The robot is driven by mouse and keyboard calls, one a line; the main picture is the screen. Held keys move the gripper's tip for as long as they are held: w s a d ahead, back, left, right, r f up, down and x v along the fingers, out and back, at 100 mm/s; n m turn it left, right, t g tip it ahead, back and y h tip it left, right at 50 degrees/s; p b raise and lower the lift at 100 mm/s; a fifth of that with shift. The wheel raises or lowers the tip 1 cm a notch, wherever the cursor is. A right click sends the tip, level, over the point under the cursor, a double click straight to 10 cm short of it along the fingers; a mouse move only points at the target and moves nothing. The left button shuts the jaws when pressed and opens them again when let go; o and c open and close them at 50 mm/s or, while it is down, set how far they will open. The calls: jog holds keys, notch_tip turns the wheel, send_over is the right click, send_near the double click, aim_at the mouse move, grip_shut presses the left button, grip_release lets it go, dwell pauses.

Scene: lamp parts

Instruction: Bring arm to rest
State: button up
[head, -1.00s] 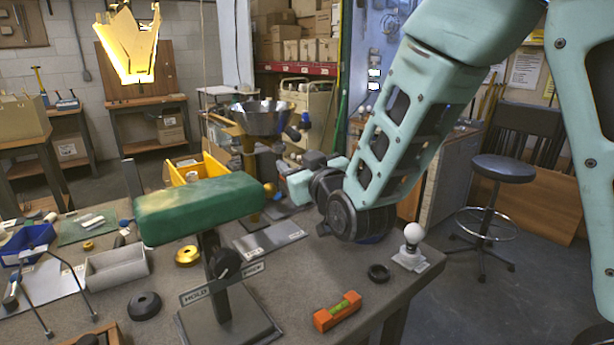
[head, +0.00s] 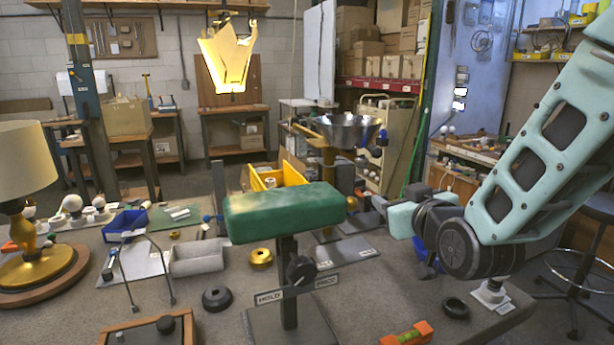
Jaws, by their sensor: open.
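My arm comes in from the right side of the head view, bent at a dark round joint above the bench's right part. The end of my arm, with my gripper (head: 403,217), points left and away, just right of the green padded block. Its fingertips are hard to make out, and no held thing shows. The green padded block (head: 284,211) sits on a post with a dark knob and a HOLD label. A lamp (head: 22,205) with a cream shade and brass base stands at the far left.
The bench (head: 215,325) holds a grey tray (head: 196,257), a blue bin (head: 125,224), a black ring (head: 455,307), an orange level (head: 407,335) and a white bulb (head: 490,288) partly below my arm. A yellow bin (head: 268,178) and metal bowl (head: 347,130) stand behind.

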jog(key=s+d+f+m+g+h, duration=0.1)
jog(key=s+d+f+m+g, duration=0.1)
jog(key=s+d+f+g, duration=0.5)
jog(key=s+d+f+m+g+h, duration=0.1)
jog(key=s+d+f+g, duration=0.45)
jog(key=s, duration=0.45)
jog(key=s+a+r+n+g, duration=0.1)
jog(key=s+a+r+n, duration=0.1)
jog(key=s+a, duration=0.4)
jog(key=s+a+r+n+g+p, duration=0.1)
jog(key=s+a+n, duration=0.4)
jog(key=a, duration=0.7)
jog(key=shift+s+a+r+g+y, duration=0.3)
jog(key=shift+s+r+g, duration=0.4)
jog(key=shift+s, duration=0.35)
jog(key=shift+f, duration=0.1)
